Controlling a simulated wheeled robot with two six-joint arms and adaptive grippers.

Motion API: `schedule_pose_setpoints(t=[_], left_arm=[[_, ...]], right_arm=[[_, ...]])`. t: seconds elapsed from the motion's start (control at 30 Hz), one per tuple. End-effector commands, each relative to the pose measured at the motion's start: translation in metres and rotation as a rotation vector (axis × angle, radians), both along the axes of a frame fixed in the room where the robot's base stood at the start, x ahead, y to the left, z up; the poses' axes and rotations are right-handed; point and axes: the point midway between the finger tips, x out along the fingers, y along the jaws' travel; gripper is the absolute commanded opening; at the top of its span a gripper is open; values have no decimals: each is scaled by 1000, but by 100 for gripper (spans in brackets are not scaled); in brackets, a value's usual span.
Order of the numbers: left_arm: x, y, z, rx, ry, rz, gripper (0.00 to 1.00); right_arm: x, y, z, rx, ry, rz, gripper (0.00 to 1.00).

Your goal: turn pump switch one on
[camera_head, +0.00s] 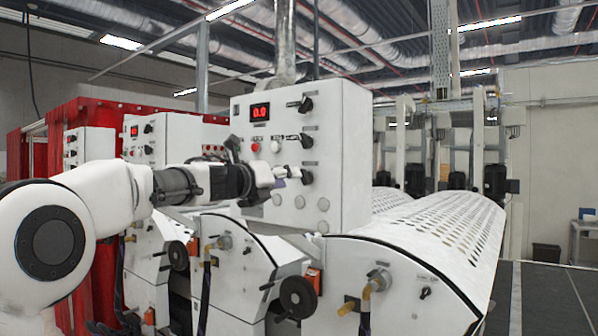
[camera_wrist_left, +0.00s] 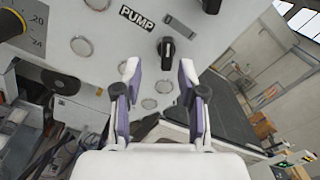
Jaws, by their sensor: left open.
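The white control box (camera_head: 342,150) carries a red display and several black rotary knobs. In the left wrist view a label reading PUMP (camera_wrist_left: 137,17) sits above and left of a black rotary switch (camera_wrist_left: 166,52). That switch lies just beyond the gap between my left fingertips. In the head view a low black knob (camera_head: 306,177) shows just right of my left gripper (camera_head: 278,177). My left gripper, also in the left wrist view (camera_wrist_left: 159,75), is open with nothing between its fingers, and contact with the switch cannot be told. My right gripper is out of view.
Another black knob (camera_wrist_left: 211,4) is at the top of the left wrist view, and a large numbered dial (camera_wrist_left: 12,25) at its left. Below the box are a perforated white roller cover (camera_head: 430,232) and a black handwheel (camera_head: 298,297). Similar control boxes stand behind my left arm.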

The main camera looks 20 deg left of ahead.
Motion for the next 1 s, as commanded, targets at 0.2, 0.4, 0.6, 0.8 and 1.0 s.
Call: schedule_pose_setpoints(t=[0.2, 0.4, 0.6, 0.8, 1.0], left_arm=[[38, -14, 5, 2, 1, -1, 41], [47, -17, 1, 0, 0, 0, 41], [46, -17, 0, -1, 1, -1, 16], [47, -17, -1, 0, 2, -1, 0], [47, -18, -1, 9, -1, -1, 0]], right_arm=[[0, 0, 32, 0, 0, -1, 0], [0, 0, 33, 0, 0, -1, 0], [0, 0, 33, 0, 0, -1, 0], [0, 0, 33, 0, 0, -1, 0], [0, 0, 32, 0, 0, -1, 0]])
